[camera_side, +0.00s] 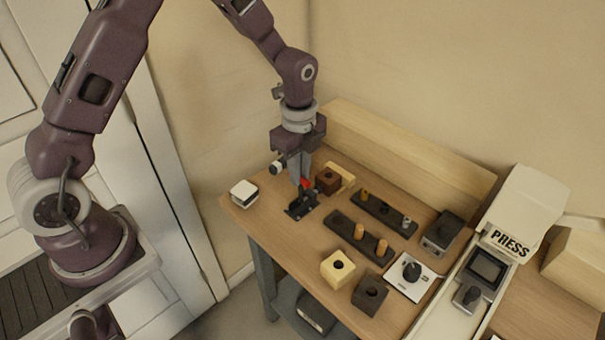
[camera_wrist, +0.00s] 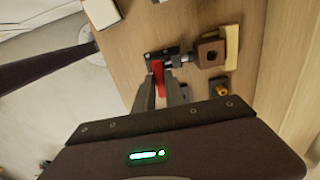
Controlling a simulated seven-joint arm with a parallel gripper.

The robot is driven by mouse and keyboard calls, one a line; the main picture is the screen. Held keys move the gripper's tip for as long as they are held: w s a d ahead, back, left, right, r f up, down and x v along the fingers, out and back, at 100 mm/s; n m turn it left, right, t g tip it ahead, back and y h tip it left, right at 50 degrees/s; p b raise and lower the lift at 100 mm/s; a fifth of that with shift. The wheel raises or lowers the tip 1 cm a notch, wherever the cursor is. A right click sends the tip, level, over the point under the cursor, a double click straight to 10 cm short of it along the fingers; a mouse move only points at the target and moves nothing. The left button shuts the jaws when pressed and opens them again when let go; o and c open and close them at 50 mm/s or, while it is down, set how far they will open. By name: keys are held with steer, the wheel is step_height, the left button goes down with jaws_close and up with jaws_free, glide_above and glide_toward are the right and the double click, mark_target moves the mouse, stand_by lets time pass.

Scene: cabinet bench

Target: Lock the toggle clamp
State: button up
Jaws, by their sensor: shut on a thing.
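The toggle clamp (camera_side: 299,208) is a small black device with a red handle, near the left end of the wooden bench. In the wrist view its black base (camera_wrist: 153,56) and red handle (camera_wrist: 158,76) show ahead of the fingers. My gripper (camera_side: 304,180) points down over the clamp. In the wrist view my gripper (camera_wrist: 161,88) has the red handle between its two grey fingertips and is shut on it. The fingers hide part of the handle, and I cannot tell its exact angle from the side view.
A brown block with a hole (camera_side: 327,181) stands close to the right of the clamp. A white box (camera_side: 243,193) is at the bench's left edge. Black peg boards (camera_side: 358,238), a cream block (camera_side: 337,268) and a dark block (camera_side: 369,295) stand further right.

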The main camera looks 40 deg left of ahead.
steer(key=shift+s, duration=0.2)
steer(key=shift+s+f, duration=0.25)
steer(key=shift+s, duration=0.4)
steer(key=shift+o, duration=0.2)
steer(key=shift+s+f, duration=0.4)
steer(key=shift+s, duration=0.1)
